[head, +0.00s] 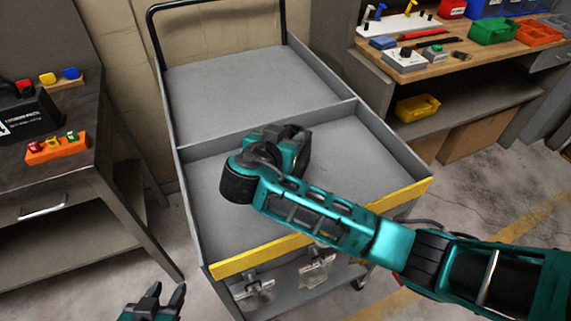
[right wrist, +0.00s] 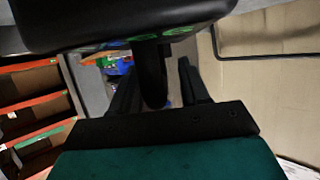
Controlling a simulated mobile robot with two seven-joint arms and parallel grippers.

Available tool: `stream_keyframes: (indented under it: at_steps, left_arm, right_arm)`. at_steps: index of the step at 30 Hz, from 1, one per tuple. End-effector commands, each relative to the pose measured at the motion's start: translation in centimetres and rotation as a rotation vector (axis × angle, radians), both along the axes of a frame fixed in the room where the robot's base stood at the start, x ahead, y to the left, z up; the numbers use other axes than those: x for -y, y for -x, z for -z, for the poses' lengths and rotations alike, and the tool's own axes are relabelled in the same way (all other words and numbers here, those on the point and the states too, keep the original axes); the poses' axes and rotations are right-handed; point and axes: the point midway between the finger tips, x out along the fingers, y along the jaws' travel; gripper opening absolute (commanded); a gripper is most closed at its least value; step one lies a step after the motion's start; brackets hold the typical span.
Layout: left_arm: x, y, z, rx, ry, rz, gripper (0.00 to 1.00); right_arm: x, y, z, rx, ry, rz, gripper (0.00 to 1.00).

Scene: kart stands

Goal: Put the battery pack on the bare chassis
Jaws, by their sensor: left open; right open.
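My right gripper (head: 297,140) is over the front compartment of the grey cart, partly hidden by its own wrist. In the right wrist view its open fingers (right wrist: 155,78) stand on either side of a black post or handle (right wrist: 153,72). That post joins a black block with green marks (right wrist: 125,20), close to the camera and cut off by the frame. This looks like the battery pack, mostly hidden in the head view. My left gripper (head: 160,297) is open and empty at the bottom edge, short of the cart. I cannot make out a bare chassis.
The grey cart (head: 225,73) has two compartments and a yellow front edge. A left table (head: 95,105) carries a black box with white lettering (head: 28,115) and an orange block (head: 57,150) with coloured pieces. A right workbench (head: 465,70) holds bins and tools. The cart's back compartment is clear.

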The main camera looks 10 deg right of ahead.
Motion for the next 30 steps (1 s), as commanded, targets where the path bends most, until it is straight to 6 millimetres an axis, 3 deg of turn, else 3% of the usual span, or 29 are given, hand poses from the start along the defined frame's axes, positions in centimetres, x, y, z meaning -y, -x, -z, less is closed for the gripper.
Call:
stream_keyframes:
  at_steps: [2, 15, 30]
  left_arm:
    - [-0.01, -0.12, -0.06, 0.002, 0.000, 0.001, 0.43]
    - [0.01, -0.05, -0.04, 0.002, 0.000, 0.001, 0.43]
    - [0.05, 0.33, 0.15, -0.006, 0.001, 0.001, 0.43]
  right_arm:
    - [-0.02, 0.03, 0.01, 0.000, 0.000, 0.000, 0.43]
    - [-0.04, 0.06, 0.00, -0.001, 0.001, 0.000, 0.01]
    - [-0.04, 0.08, 0.01, -0.001, 0.000, 0.000, 0.00]
